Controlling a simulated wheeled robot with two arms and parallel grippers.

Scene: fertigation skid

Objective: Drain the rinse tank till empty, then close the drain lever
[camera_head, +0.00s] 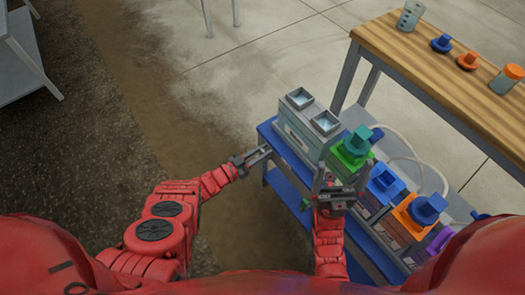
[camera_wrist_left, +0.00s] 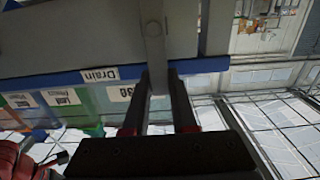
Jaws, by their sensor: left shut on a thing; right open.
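The grey tank (camera_head: 290,132) with two square openings on top stands at the left end of the blue skid. I take it to be the rinse tank. Pale, watery surfaces show in the openings, but I cannot read the level. My left gripper (camera_head: 265,153) is at the tank's left end. In the left wrist view my left gripper (camera_wrist_left: 160,85) is shut on the grey drain lever (camera_wrist_left: 155,55), whose round pivot is above the fingers. A "Drain" label (camera_wrist_left: 100,75) is on the blue edge beside it. My right gripper (camera_head: 341,180) is open, in front of the tanks.
A green-capped tank (camera_head: 352,150), a blue-capped one (camera_head: 384,181) and an orange-collared one (camera_head: 415,214) line the skid to the right. A pale hose (camera_head: 405,160) runs behind them. A wooden bench (camera_head: 440,70) holds small containers. The floor left of the skid is clear.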

